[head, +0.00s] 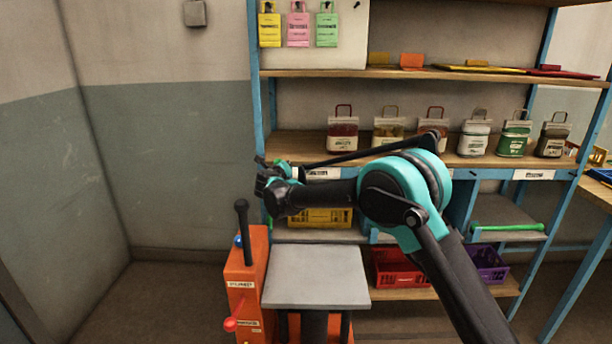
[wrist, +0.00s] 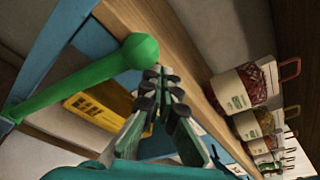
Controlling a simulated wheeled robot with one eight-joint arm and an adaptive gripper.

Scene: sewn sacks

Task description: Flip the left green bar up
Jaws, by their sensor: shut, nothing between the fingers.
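The left green bar (wrist: 85,75) shows large in the wrist view, running slantwise from the lower left to a round knob at the blue frame and wooden shelf edge. My gripper (wrist: 160,88) is shut and empty, its dark fingertips just below and right of the knob; I cannot tell if they touch it. In the head view my gripper (head: 263,176) is at the left end of the blue rack, below the bag shelf, and mostly hides that bar. The other green bar (head: 507,227) lies level across the right bay.
Several filled bags (head: 342,131) stand on the wooden shelf (head: 296,148) above. A yellow crate (head: 320,218) sits behind my gripper; red (head: 397,270) and purple (head: 489,264) crates stand lower. An orange machine (head: 247,285) with a black lever and grey plate (head: 316,277) stands in front.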

